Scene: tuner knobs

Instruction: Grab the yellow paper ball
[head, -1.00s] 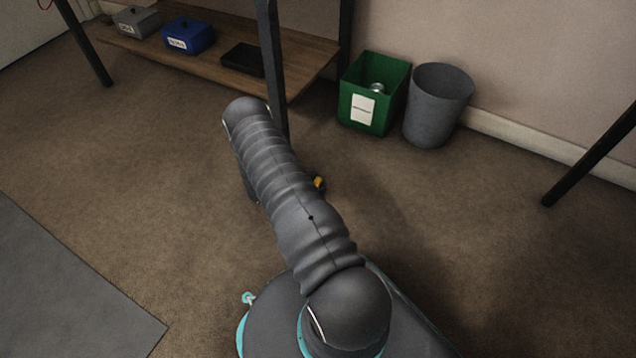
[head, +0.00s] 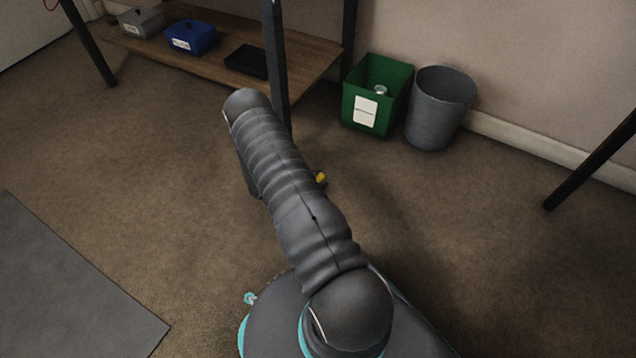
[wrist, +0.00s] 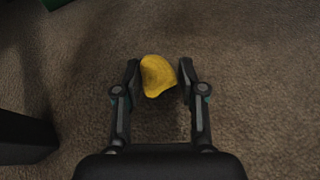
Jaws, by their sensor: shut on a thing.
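The yellow paper ball (wrist: 158,76) is a crumpled yellow lump between the two fingertips of my gripper (wrist: 160,82) in the wrist view. My gripper is shut on it, with a finger on each side. In the head view a small yellow patch of the ball (head: 320,177) shows just right of my arm. The arm hides most of my gripper there. Carpet lies under the ball, and I cannot tell how far above it the ball is.
A green bin (head: 375,98) and a grey bin (head: 438,108) stand by the wall at the back right. A wooden shelf (head: 220,62) with boxes is at the back left, and a dark table leg (head: 277,70) stands near my arm.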

